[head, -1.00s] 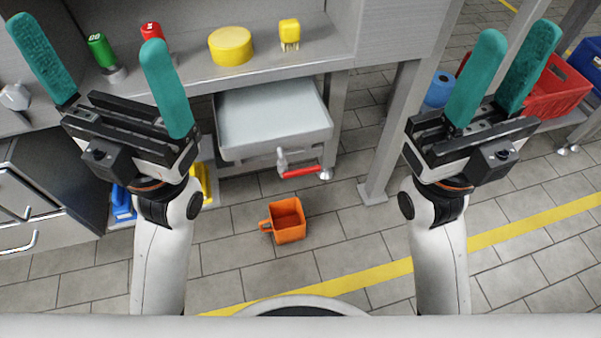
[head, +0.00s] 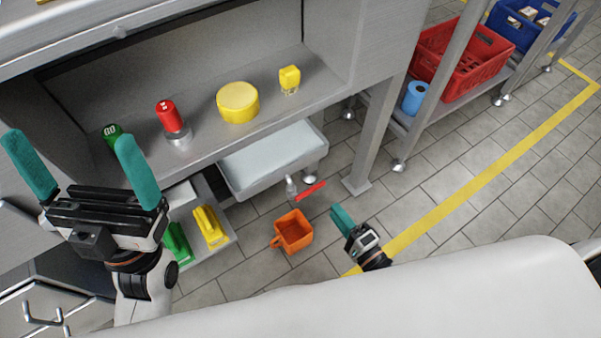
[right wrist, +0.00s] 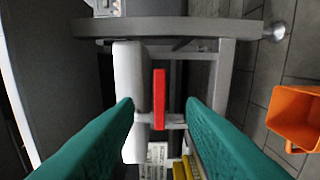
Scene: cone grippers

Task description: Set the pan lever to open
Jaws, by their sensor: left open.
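The pan (head: 270,157) is a pale grey tray under the counter. Its lever has a red handle (head: 311,190) and a silver fitting at the pan's front. In the right wrist view the red handle (right wrist: 159,92) stands upright in the picture, between the two teal fingers and beyond them. My right gripper (right wrist: 160,108) is open and empty, apart from the handle. In the head view my right gripper (head: 341,216) is low, to the right and in front of the handle. My left gripper (head: 68,157) is open and empty before the counter at left.
An orange container (head: 293,232) sits below the lever, close to my right gripper. A counter leg (head: 372,130) stands right of the pan.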

